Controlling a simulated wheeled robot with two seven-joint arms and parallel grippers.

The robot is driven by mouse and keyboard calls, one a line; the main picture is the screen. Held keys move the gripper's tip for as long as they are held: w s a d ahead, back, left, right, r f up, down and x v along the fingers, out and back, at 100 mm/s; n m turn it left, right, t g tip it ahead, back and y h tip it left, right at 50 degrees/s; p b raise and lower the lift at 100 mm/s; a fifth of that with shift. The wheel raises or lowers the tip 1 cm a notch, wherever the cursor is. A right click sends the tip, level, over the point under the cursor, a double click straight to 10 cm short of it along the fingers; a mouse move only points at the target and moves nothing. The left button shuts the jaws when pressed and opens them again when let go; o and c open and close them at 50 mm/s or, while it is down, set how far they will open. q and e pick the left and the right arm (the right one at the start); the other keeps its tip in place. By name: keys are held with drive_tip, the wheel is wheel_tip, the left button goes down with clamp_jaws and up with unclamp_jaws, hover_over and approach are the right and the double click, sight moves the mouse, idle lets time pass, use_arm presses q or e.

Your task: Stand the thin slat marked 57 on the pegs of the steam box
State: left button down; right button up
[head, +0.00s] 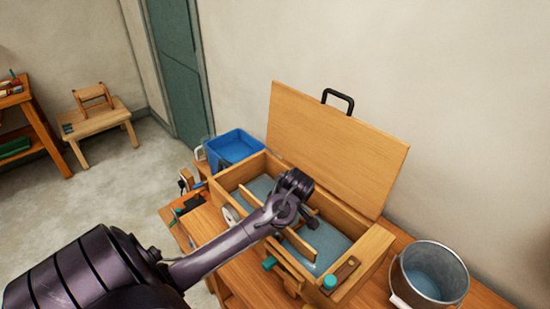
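The steam box (363,258) is an open wooden box with its lid (335,150) raised behind it. Its inside floor looks grey-blue. One thin wooden slat (250,196) shows in the left half of the box, and another (300,244) shows just below my gripper. I cannot read a 57 on either, and no pegs can be made out. My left gripper (312,222) is over the middle of the box, pointing down. My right gripper is out of view.
A blue bin (234,147) stands behind the box's left end. A metal bucket (430,274) stands close to its right end. Teal knobs (329,282) stick out at the box's front. A low bench with a small stool (92,96) is far left, with open floor between.

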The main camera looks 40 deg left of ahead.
use_arm(q)
drive_tip(key=shift+f, duration=0.1)
drive_tip(key=c, duration=1.5)
unclamp_jaws()
drive_tip(key=shift+o, duration=0.2)
